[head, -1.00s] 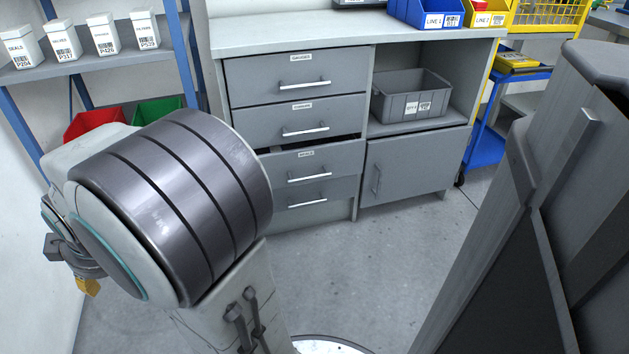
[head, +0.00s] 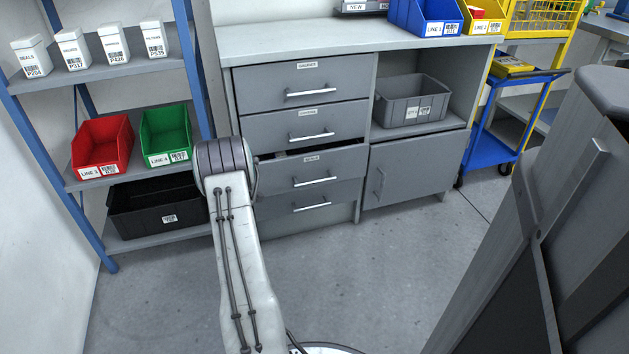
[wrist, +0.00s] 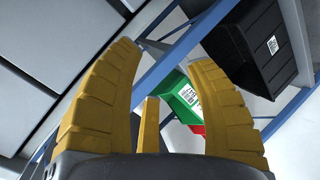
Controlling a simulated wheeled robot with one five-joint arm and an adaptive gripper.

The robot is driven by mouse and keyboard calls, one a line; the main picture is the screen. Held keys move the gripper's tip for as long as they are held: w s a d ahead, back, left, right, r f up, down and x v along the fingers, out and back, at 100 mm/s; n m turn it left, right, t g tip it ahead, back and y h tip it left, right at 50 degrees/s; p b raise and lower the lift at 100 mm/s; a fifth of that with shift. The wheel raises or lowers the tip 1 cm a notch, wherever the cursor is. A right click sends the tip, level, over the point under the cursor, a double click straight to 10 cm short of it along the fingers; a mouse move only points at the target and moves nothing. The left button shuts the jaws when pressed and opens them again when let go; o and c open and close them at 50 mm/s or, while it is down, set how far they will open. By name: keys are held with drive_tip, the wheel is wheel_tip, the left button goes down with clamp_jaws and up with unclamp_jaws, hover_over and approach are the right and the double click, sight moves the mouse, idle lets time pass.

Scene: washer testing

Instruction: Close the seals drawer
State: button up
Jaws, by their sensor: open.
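The seals drawer (head: 330,172) is the third grey drawer down in the cabinet, with a label and a silver handle (head: 315,182). It stands out a little, with a dark gap above its front. My gripper (wrist: 165,55) is open, with yellow fingers apart and nothing between them in the wrist view. In the head view my arm hides the gripper, near the left side of the drawers. Grey panels (wrist: 60,45) fill the upper left of the wrist view; I cannot tell which drawer they belong to.
A blue-framed shelf at left holds white boxes, a red bin (head: 102,145), a green bin (head: 166,135) and a black crate (head: 155,210). A grey crate (head: 410,100) sits in the cabinet's open bay above a closed door (head: 412,170). The floor before the cabinet is clear.

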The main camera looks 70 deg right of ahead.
drive_tip(key=s+d+f+g+h, duration=0.1)
drive_tip(key=s+d+f+h, duration=0.1)
drive_tip(key=s+d+f, duration=0.3)
drive_tip(key=s+d+f+h, duration=0.2)
drive_tip(key=s+d, duration=0.2)
drive_tip(key=s, duration=0.3)
drive_tip(key=g+h, duration=0.2)
drive_tip(key=h, duration=0.1)
approach(315, 182)
drive_tip(key=d, duration=0.3)
drive_tip(key=shift+w+d+n+b, duration=0.35)
drive_tip(key=shift+w+d+n, duration=0.1)
drive_tip(key=shift+d, duration=0.15)
drive_tip(key=b+x, duration=0.3)
drive_tip(key=shift+f+b, duration=0.1)
drive_tip(key=shift+b, duration=0.3)
drive_tip(key=shift+w+d+b, duration=0.15)
drive_tip(key=shift+d+b, duration=0.4)
drive_tip(key=shift+b, duration=0.2)
drive_tip(key=shift+b+x, duration=0.5)
drive_tip(key=shift+x, duration=0.6)
clamp_jaws()
